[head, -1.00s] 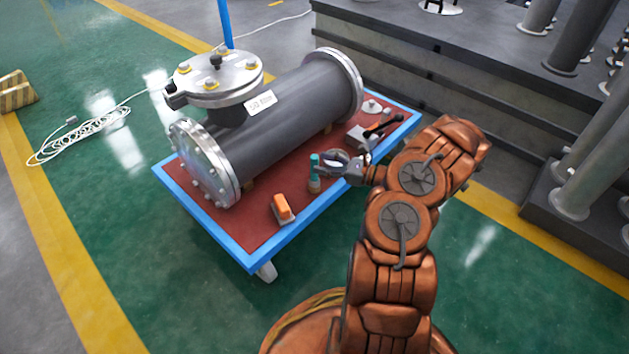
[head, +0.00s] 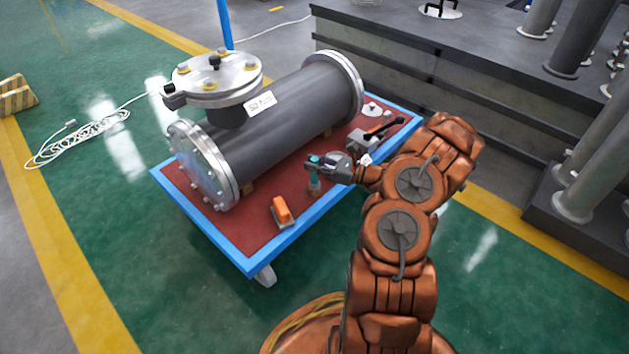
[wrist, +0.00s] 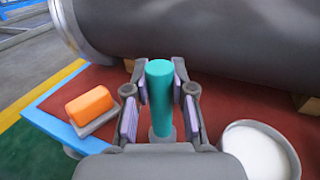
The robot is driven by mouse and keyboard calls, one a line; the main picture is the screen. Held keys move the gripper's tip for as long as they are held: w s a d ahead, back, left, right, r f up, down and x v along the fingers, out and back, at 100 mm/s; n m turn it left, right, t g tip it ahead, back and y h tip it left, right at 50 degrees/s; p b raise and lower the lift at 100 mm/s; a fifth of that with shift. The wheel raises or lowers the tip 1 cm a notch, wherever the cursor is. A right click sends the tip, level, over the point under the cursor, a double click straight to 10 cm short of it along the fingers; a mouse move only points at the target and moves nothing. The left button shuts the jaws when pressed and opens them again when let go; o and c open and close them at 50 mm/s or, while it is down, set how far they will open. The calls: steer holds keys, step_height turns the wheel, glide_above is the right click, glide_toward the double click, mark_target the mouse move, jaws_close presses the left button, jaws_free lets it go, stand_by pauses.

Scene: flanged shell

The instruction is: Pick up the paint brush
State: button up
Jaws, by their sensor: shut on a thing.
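The paint brush stands upright with a teal handle (head: 314,175), on or just above the red top of the blue-edged cart; I cannot tell whether its lower end touches. My gripper (head: 319,164) comes in from the right and is shut on it near the top of the handle. In the wrist view the teal handle (wrist: 160,90) rises between the two finger pads of my gripper (wrist: 157,108). The brush's lower part is mostly hidden there by the gripper body.
A blue-edged cart (head: 221,238) carries a large grey flanged shell (head: 285,105) behind the brush. An orange-topped block (head: 281,210) lies in front. A round container with white contents (wrist: 257,152) is close on the right in the wrist view. Tools (head: 380,128) lie at the cart's right.

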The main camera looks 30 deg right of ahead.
jaws_close()
